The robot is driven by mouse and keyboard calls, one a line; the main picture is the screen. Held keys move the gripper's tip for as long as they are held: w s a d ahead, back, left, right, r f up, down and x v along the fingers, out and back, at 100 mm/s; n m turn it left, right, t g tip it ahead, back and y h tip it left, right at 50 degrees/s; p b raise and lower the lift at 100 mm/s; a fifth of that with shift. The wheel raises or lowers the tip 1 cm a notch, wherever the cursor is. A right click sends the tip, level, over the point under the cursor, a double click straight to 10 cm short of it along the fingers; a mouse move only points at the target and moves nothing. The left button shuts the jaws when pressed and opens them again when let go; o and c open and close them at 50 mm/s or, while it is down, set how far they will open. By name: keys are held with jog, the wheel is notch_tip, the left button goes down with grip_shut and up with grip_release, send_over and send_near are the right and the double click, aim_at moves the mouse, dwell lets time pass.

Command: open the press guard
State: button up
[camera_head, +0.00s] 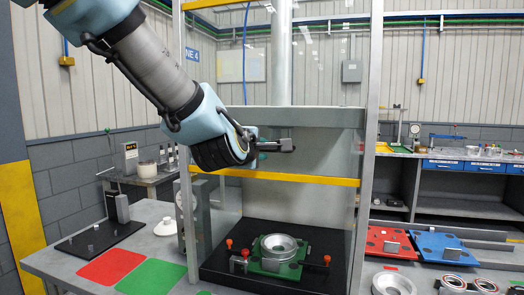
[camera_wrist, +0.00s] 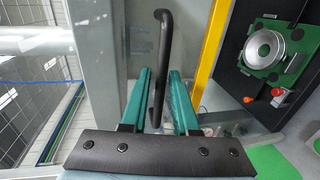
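The press guard is a clear panel with a yellow lower bar (camera_head: 300,179) across the front of the press frame; this bar also shows in the wrist view (camera_wrist: 209,50). Its black bar handle (camera_wrist: 164,32) runs up the middle of the wrist view. My gripper (camera_head: 278,146) is in front of the guard, just above the yellow bar. In the wrist view its two teal fingers (camera_wrist: 160,75) stand on either side of the handle, with gaps showing, so it looks open around it. Contact with the handle cannot be seen. The handle is not clear in the head view.
Below the guard, a green plate with a round metal part (camera_head: 279,246) sits on a black base (camera_head: 222,262) with red-tipped clamps. Metal posts (camera_head: 364,150) frame the press. A grey gauge (camera_head: 193,215) stands at its left. Red (camera_head: 388,243) and blue (camera_head: 441,247) pallets lie right.

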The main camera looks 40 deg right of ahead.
jog(key=shift+o, duration=1)
jog(key=b+v, duration=0.4)
jog(key=v, duration=0.6)
jog(key=shift+s+a+b, duration=0.2)
jog(key=shift+a+b, duration=0.1)
jog(key=shift+a, duration=0.05)
jog(key=w+a+f+m+g+y, duration=0.1)
jog(key=w+a+f+m+y, duration=0.45)
jog(key=w+a+f, duration=1)
jog(key=s+a+f+g+y, duration=0.2)
jog(key=a+f, duration=0.3)
jog(key=a, duration=0.3)
jog(key=s+a+f+m+g+y, duration=0.1)
jog(key=s+a+f+g+y, duration=0.1)
jog(key=a+f, duration=0.3)
jog(key=s+a+f+m+g+y, duration=0.1)
jog(key=a+f+y, duration=0.2)
jog(key=a, duration=0.8)
jog(key=shift+s+a+f+g, duration=0.4)
jog(key=shift+f, duration=0.5)
